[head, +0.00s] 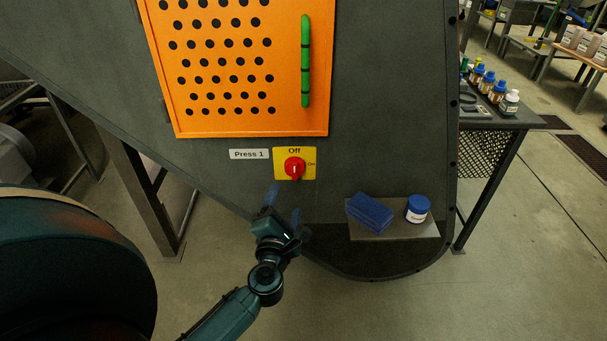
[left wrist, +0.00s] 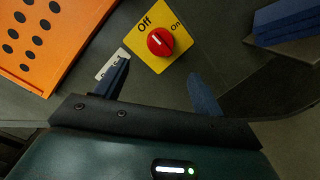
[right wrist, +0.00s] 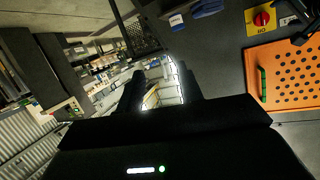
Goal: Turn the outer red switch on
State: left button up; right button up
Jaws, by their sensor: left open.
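The red switch (head: 294,168) is a round knob on a yellow plate (head: 309,174), under the orange panel. Its pale mark points toward "Off"; "On" is printed at the right. The knob also shows in the left wrist view (left wrist: 160,42) and the right wrist view (right wrist: 261,19). My left gripper (head: 285,207) is open and empty, just below the plate and apart from the knob. In the left wrist view its fingertips (left wrist: 159,71) are spread below the knob. My right gripper (right wrist: 161,85) has a gap between its fingers, with nothing held, away from the switch.
The orange perforated door (head: 240,118) has a green handle (head: 306,60). A "Press 1" label (head: 249,154) sits left of the switch. A shelf (head: 394,231) at lower right holds a blue box (head: 370,212) and a blue-lidded jar (head: 417,209). A table with bottles stands at right.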

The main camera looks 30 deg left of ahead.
aim_at(293, 174)
pick_arm(q)
jog(key=b+x, duration=0.1)
jog(key=x, duration=1)
jog(key=shift+w, duration=0.15)
jog(key=shift+c, duration=0.2)
jog(key=c, duration=0.9)
